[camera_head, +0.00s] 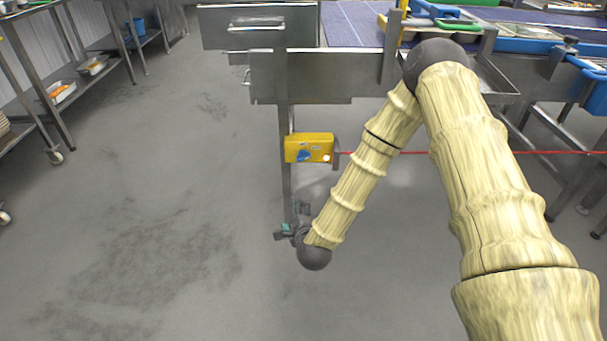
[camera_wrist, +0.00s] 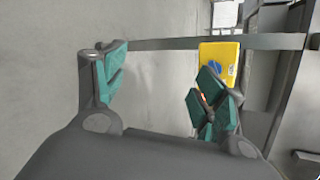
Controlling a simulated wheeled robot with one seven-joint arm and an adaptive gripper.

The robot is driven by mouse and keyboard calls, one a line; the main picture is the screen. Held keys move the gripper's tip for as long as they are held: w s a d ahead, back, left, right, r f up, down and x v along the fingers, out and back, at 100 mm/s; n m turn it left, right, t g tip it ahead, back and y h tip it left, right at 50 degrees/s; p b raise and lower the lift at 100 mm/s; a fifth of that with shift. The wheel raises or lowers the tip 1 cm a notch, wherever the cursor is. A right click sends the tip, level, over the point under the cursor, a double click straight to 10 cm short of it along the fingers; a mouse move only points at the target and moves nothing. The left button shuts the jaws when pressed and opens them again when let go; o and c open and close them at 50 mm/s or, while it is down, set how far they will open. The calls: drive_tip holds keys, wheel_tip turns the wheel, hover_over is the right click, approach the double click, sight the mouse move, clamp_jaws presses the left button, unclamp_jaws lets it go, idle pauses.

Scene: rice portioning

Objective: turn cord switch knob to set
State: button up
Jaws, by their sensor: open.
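The cord switch is a yellow box (camera_head: 296,143) on the table's metal leg in the head view. Its blue knob (camera_head: 304,156) is on the front, with a small light beside it. A red cord (camera_head: 420,152) runs from the box to the right. My gripper (camera_head: 291,230) is below the box, apart from it. In the wrist view the yellow box (camera_wrist: 232,52) with its blue knob (camera_wrist: 215,68) is beyond the right finger, which hides part of the box. My gripper (camera_wrist: 158,85) is open and empty, with teal pads on both fingers.
A steel conveyor frame (camera_head: 320,62) stands above the switch, with its upright leg (camera_head: 285,190) below the box. Shelves with trays (camera_head: 62,92) stand at the left. The grey floor (camera_head: 150,180) between is clear.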

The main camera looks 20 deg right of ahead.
sight(304, 159)
drive_tip(key=w+d+r+m+t+h+b, duration=0.1)
drive_tip(key=w+d+m+b, duration=0.2)
drive_tip(key=w, duration=0.4)
drive_tip(key=w+d+r+m+t+h+b, duration=0.1)
drive_tip(key=w+d+r+m+h+b, duration=0.1)
drive_tip(key=w, duration=0.5)
drive_tip(key=w+d+r+m+t+h+b, duration=0.1)
drive_tip(key=w+d+m+t+b, duration=0.1)
drive_tip(key=w+d+m+b, duration=0.2)
drive_tip(key=shift+w+d+r+m+h+b, duration=0.1)
drive_tip(key=shift+w+d+m+h+b, duration=0.1)
drive_tip(key=shift+w+m+b, duration=0.5)
drive_tip(key=shift+w+d+r+m+h+b, duration=0.1)
drive_tip(key=shift+w+m+h+b, duration=0.1)
drive_tip(key=shift+w+m+b, duration=0.5)
drive_tip(key=shift+c, duration=0.3)
drive_tip(key=shift+a+n, duration=0.1)
drive_tip(key=shift+n, duration=0.2)
drive_tip(key=c, duration=1)
